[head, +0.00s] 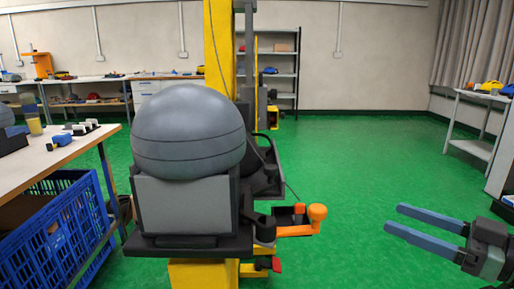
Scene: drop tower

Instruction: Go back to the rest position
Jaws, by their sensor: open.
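My gripper (422,226) is at the lower right of the head view, with two long blue fingers pointing left. The fingers are spread apart with nothing between them, and green floor shows in the gap. The gripper is apart from the drop tower, to the right of its orange crank handle (317,213). The yellow drop tower column (218,45) rises in the middle. A large grey dome on a light grey block (185,206) stands in front of it and hides part of the column.
A workbench (60,155) with small tools stands at the left, with a blue crate (70,238) below it. A metal shelf (277,68) stands at the back. A side table (474,147) is at the right. The green floor (370,150) between is clear.

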